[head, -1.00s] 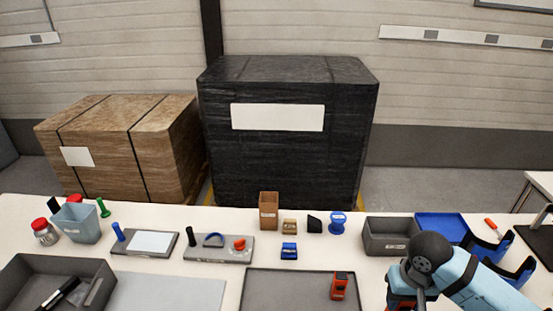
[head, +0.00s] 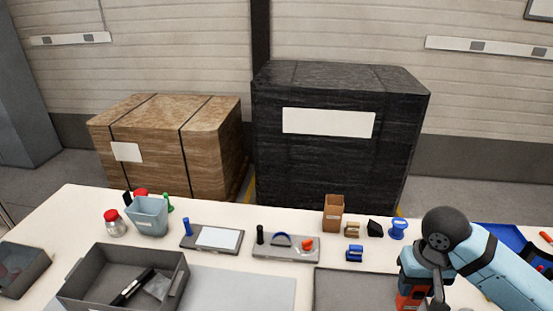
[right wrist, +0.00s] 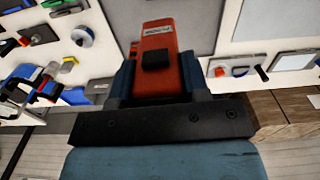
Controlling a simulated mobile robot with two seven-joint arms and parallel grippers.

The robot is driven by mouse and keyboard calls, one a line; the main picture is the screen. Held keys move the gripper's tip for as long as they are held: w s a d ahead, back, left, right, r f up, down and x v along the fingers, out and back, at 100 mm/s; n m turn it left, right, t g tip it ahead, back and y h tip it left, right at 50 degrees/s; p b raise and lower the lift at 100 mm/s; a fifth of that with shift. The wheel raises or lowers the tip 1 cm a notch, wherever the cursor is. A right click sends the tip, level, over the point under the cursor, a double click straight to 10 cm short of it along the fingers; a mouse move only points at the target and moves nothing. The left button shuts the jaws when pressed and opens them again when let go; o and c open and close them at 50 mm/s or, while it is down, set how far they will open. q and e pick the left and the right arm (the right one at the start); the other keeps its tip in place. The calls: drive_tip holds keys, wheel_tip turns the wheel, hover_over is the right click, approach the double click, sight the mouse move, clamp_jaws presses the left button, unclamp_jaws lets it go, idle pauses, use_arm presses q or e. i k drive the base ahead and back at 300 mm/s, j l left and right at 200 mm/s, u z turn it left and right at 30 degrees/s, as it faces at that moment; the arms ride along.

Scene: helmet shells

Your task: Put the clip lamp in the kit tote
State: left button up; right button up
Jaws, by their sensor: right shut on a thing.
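The clip lamp appears to be the orange-red block with a black knob and pale label. It shows between my fingers in the right wrist view (right wrist: 157,82) and low in the head view (head: 408,299). My right gripper (head: 411,282) is shut on it; its blue fingers press both sides (right wrist: 155,78). Whether the lamp touches the dark mat is hidden. A grey open tote (head: 125,255) at the lower left of the head view, holding a black tool and a clear pouch, looks like the kit tote. My left gripper is not in view.
The dark mat (head: 345,285) lies at front centre. A grey board (head: 240,285) lies between it and the tote. Another grey bin (head: 22,262) is far left.

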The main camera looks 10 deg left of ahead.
sight(116, 280)
drive_tip(key=j+u, duration=0.1)
drive_tip(key=j, duration=0.85)
drive_tip(key=i+j+u, duration=0.15)
drive_tip(key=j, duration=0.75)
drive_tip(key=i+j, duration=0.1)
drive_tip(key=j, duration=0.35)
drive_tip(key=i+j+u, duration=0.1)
drive_tip(key=j, duration=0.4)
drive_tip(key=i+j+u, duration=0.1)
drive_tip(key=i+j, duration=0.2)
